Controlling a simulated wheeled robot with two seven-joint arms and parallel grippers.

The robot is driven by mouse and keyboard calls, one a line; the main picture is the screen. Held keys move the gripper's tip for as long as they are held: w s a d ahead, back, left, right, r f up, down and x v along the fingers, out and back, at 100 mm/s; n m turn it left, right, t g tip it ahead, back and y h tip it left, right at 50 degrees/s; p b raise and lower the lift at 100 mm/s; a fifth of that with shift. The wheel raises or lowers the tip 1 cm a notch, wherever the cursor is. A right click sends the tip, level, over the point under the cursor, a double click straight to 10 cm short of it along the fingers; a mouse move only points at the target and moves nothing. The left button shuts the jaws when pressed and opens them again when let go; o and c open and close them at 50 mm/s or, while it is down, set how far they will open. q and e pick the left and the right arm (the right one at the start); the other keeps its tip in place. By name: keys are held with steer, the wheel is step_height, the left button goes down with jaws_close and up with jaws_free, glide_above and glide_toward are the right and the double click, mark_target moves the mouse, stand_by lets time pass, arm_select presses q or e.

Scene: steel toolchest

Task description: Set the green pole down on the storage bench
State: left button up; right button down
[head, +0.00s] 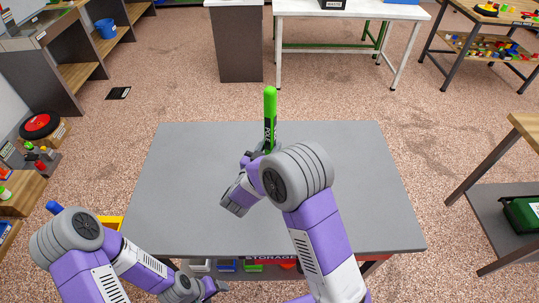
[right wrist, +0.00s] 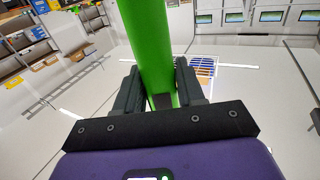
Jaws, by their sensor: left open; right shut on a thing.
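The green pole (head: 270,108) stands roughly upright in the head view, with a dark label reading POLE. My right gripper (head: 262,150) is shut on it, over the far middle part of the grey storage bench top (head: 345,190). The right wrist view shows the pole (right wrist: 148,45) between the two fingers of the right gripper (right wrist: 157,88). My right arm hides the pole's lower end, so I cannot tell whether it touches the bench. My left gripper (head: 212,288) is open and empty, low at the bench's front left edge.
The bench top is clear on both sides of my right arm. Bins (head: 227,265) sit under its front edge, beside a STORAGE label. A grey cabinet (head: 238,45) and a white table (head: 350,10) stand beyond. A shelf with a green case (head: 522,215) is at right.

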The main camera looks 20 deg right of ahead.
steer(key=shift+f, duration=1.1)
steer(key=shift+f+b, duration=0.25)
steer(key=shift+b, duration=0.15)
steer(key=c, duration=0.7)
jaws_free()
steer(key=shift+r, duration=0.15)
steer(key=shift+s+a+r, duration=0.1)
steer(key=shift+s+a, duration=0.05)
steer(key=p+v, duration=0.2)
steer(key=v, duration=0.9)
steer(key=shift+s+a, duration=0.25)
